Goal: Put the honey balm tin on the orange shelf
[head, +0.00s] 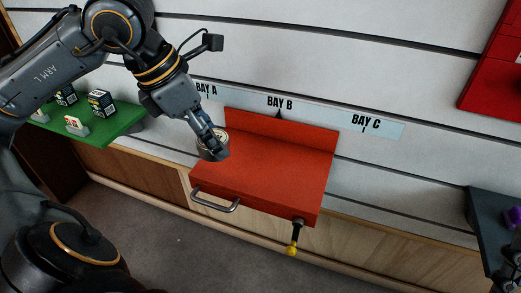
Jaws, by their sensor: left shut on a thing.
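The orange shelf (270,172) is a red-orange board with a raised back, in the middle of the head view under the BAY B label. My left gripper (213,146) points down at its rear left and is shut on a small round grey tin (208,155) with a pale top. The tin overlaps the shelf's left edge in the picture. I cannot tell whether it touches the shelf, and its lettering is too small to read. A dark part at the lower right edge may be my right gripper (512,272); its fingers are not clear.
The shelf top is bare. A grey handle (215,203) and a yellow-tipped knob (292,248) stick out at its front. A green shelf (105,130) with several small boxes is at left. A dark shelf (482,222) with a purple item is at right; a red panel (495,75) hangs above.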

